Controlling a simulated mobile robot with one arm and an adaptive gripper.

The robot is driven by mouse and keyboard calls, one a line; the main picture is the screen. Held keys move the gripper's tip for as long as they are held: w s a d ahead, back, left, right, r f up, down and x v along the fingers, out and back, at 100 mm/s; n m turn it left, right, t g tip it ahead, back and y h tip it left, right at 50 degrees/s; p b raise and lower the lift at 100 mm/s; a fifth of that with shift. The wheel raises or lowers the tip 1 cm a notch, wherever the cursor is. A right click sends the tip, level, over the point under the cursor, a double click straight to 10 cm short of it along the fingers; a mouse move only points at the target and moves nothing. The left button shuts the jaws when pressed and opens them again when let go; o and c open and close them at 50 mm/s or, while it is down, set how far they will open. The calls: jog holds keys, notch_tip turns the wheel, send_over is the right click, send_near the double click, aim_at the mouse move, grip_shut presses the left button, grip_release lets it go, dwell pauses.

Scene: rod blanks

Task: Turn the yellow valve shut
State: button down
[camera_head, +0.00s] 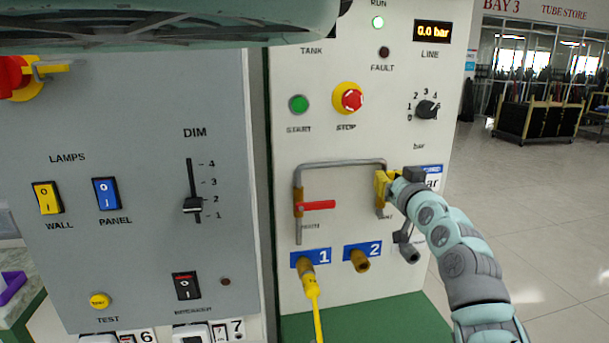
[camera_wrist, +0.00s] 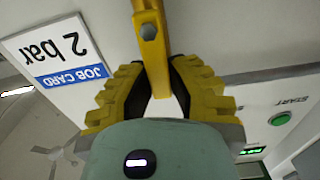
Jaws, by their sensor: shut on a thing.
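The yellow valve lever (camera_wrist: 150,55) runs down the middle of the wrist view from its bolt, between my gripper's two yellow fingers (camera_wrist: 158,95). My gripper (camera_head: 386,184) is shut on it. In the head view the fingers cover most of the lever, so its angle to the pipe is hard to tell there. The valve's brass body (camera_head: 380,207) shows just below them, on the right leg of the grey pipe (camera_head: 340,163). A second valve with a red lever (camera_head: 318,205) sits on the left leg; its lever points sideways.
The line display (camera_head: 433,31) reads 0.0 bar. A job card (camera_wrist: 62,48) marked 2 bar is close beside my gripper. A yellow hose (camera_head: 312,295) hangs from port 1; port 2 (camera_head: 358,262) has no hose. The stop button (camera_head: 348,98) is above the pipe.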

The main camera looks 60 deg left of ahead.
jog(key=w+d+f+m+b, duration=0.1)
jog(key=w+f+m, duration=0.1)
jog(key=m, duration=0.6)
jog(key=w+f+m+b, duration=0.1)
jog(key=w+f+m, duration=0.1)
jog(key=m, duration=0.7)
jog(key=shift+d+f+m+b, duration=0.3)
jog(key=shift+d+f+b, duration=0.05)
jog(key=shift+b, duration=0.05)
dwell(0.5)
jog(key=c, duration=0.9)
grip_release()
jog(key=v, duration=1.2)
jog(key=shift+w, duration=0.1)
